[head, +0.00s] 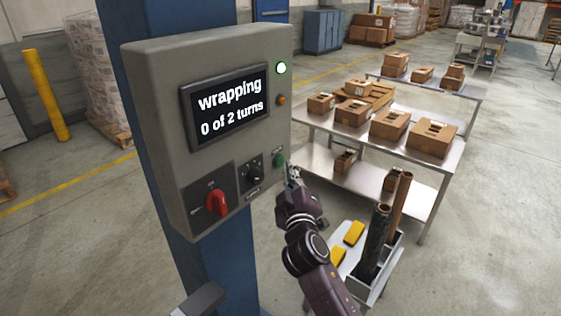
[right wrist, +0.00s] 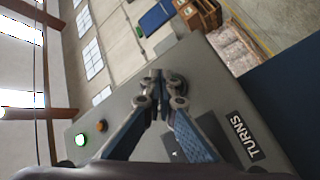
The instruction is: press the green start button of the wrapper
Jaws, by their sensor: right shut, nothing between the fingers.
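The wrapper's grey control box (head: 160,130) is mounted on a blue column. Its screen (head: 228,106) reads "wrapping 0 of 2 turns". The green start button (head: 279,160) is low on the right of the front face. My right gripper (head: 291,174) is shut and empty, its tips close beside the button at its lower right; I cannot tell if they touch. In the right wrist view the shut fingers (right wrist: 159,80) point at the panel face and the button is hidden.
A lit lamp (head: 281,68) and an amber one (head: 281,100) sit above the button. A red switch (head: 215,202) and a black dial (head: 255,173) are left of it. A steel table (head: 318,127) with several cartons and a cart with tubes (head: 376,240) stand at the right.

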